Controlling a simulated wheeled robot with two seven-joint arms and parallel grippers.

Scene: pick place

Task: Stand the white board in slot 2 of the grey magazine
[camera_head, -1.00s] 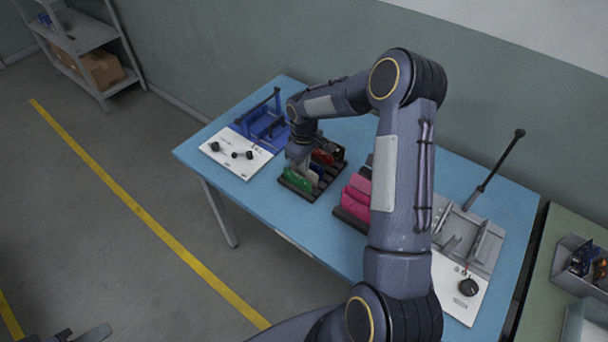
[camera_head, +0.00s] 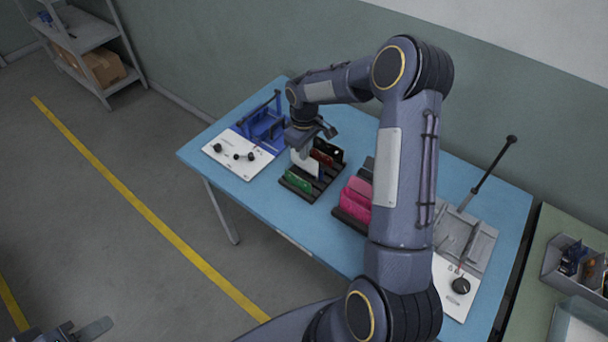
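The white board (camera_head: 305,164) stands upright in a dark grey slotted rack (camera_head: 326,186) on the blue table, between a green board (camera_head: 298,181) and a red board (camera_head: 322,158). My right gripper (camera_head: 314,143) is just above the white board's top edge, its fingers apart; it looks open and clear of the board. The slot numbers are too small to read. Part of what looks like my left gripper (camera_head: 88,331) shows at the bottom left, far from the table; its opening is unclear.
A second dark rack (camera_head: 350,221) holds pink boards, partly behind my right arm. A blue fixture (camera_head: 265,125) with a white panel stands left; a grey fixture (camera_head: 478,240) with a raised lever stands right. A side table (camera_head: 540,262) holds bins.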

